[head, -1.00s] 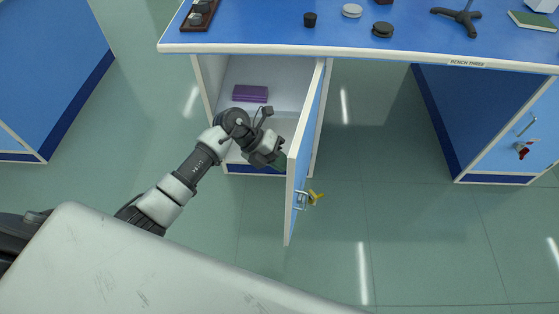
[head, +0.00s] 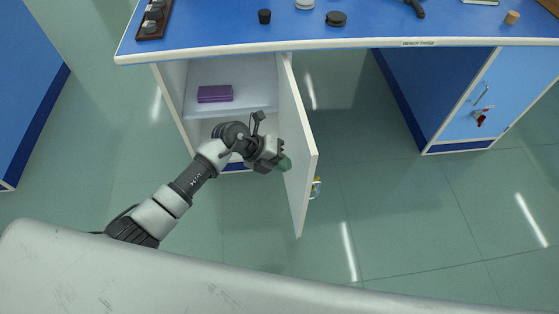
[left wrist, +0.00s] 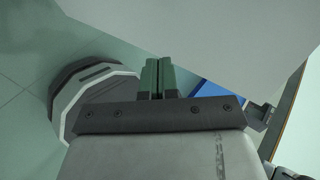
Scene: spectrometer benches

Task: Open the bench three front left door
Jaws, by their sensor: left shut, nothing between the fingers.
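The front left door (head: 297,150) of bench three stands swung well out from its cabinet, its white inner face toward my left arm. Its handle (head: 316,188) shows at the outer face, with something yellow by it. My left gripper (head: 284,163) is shut and empty at the inner face of the door; I cannot tell whether it touches. In the left wrist view the shut green fingers (left wrist: 157,76) point at a large pale panel, the door (left wrist: 210,35). The open cabinet (head: 200,125) shows a shelf inside. My right gripper is not in view.
A purple box (head: 215,94) lies on the cabinet shelf. The blue bench top (head: 230,35) holds a dark cup (head: 264,16), a dark round piece (head: 336,18) and a rack (head: 154,18). A right-hand door (head: 485,100) is shut, with a red item at its handle. Floor right of the open door is clear.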

